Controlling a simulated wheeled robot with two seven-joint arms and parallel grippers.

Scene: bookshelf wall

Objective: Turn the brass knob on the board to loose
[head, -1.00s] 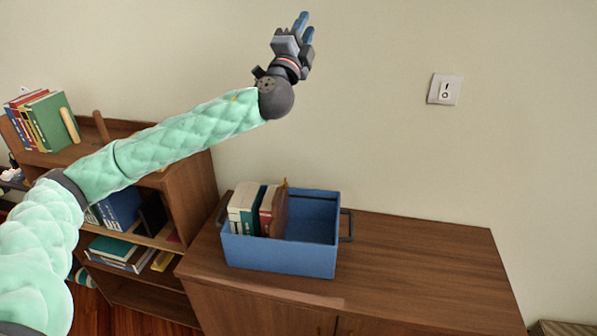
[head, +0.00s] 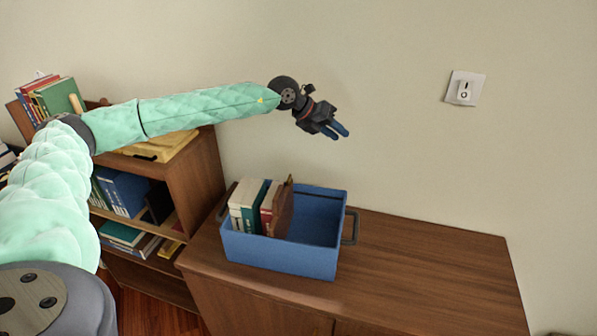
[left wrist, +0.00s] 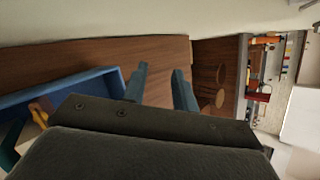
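I cannot make out a brass knob or its board in either view. My left gripper (head: 339,133) is in the air in front of the wall, above and right of the blue box, pointing down and right. Its two blue fingers are apart with nothing between them; they also show in the left wrist view (left wrist: 160,80). A small white wall plate (head: 477,80) with a raised white part and a dark round mark is on the wall, well to the right of the gripper. My right gripper is not in view.
A blue box (head: 282,259) with several upright books stands on a wooden cabinet (head: 430,270). The cabinet top right of it is clear. A bookshelf (head: 205,185) stands at left. The left wrist view shows a distant wall (left wrist: 285,60) with small items, too small to tell.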

